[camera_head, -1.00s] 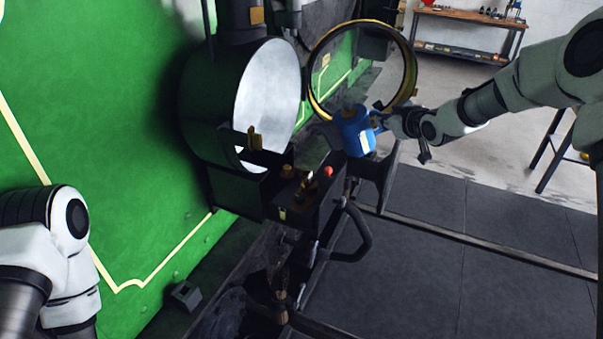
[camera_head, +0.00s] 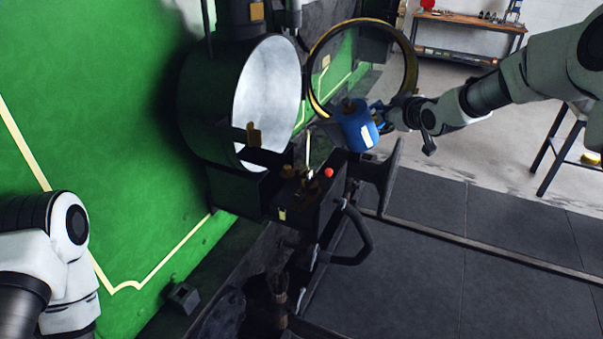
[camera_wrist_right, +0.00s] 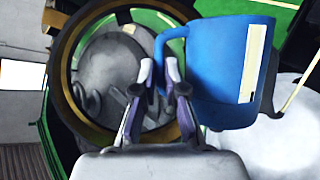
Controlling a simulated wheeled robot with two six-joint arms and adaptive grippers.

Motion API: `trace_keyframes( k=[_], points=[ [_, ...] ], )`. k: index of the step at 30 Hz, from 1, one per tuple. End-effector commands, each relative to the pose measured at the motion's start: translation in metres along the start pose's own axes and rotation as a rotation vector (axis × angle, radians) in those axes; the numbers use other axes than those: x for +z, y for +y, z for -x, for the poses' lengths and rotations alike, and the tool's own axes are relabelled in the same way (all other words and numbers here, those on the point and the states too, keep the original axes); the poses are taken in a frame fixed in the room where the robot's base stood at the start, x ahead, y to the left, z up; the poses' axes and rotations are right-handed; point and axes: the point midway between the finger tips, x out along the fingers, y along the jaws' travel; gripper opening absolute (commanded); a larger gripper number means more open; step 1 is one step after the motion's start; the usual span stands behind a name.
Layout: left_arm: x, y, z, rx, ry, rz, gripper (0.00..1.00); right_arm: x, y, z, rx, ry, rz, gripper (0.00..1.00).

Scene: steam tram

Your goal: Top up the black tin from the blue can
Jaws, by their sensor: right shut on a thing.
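The blue can (camera_head: 355,131) is held off the floor in front of the round brass-rimmed door. Its body leans to the left in the head view. My right gripper (camera_head: 388,117) is shut on its handle; in the right wrist view the fingers (camera_wrist_right: 160,92) close on the handle beside the blue can (camera_wrist_right: 228,75). A thin pale upright line shows just left of the can; I cannot tell whether it is liquid. I cannot pick out the black tin for certain among the dark fittings below the can. My left gripper is out of view.
The brass-rimmed door (camera_head: 413,75) stands open right behind the can. A dark box with a red knob (camera_head: 328,173) and a curved black handle (camera_head: 365,245) lie below. The green tram side (camera_head: 110,150) fills the left. Dark floor tiles (camera_head: 420,285) are clear.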

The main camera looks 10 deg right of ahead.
Motion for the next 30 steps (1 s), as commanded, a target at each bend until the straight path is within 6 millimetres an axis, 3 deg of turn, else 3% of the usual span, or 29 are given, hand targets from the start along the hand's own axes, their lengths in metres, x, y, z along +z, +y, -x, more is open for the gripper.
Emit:
trace_keyframes(
  k=[8,23,30],
  points=[
    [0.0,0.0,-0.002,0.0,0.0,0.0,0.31,-0.001,0.001,0.0,0.002,0.002,0.001,0.0],
    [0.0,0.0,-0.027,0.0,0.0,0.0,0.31,-0.013,0.005,0.006,0.033,-0.007,0.073,0.0],
    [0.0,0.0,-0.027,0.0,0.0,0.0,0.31,-0.016,0.006,0.008,0.035,-0.01,0.082,0.0]
  ],
)
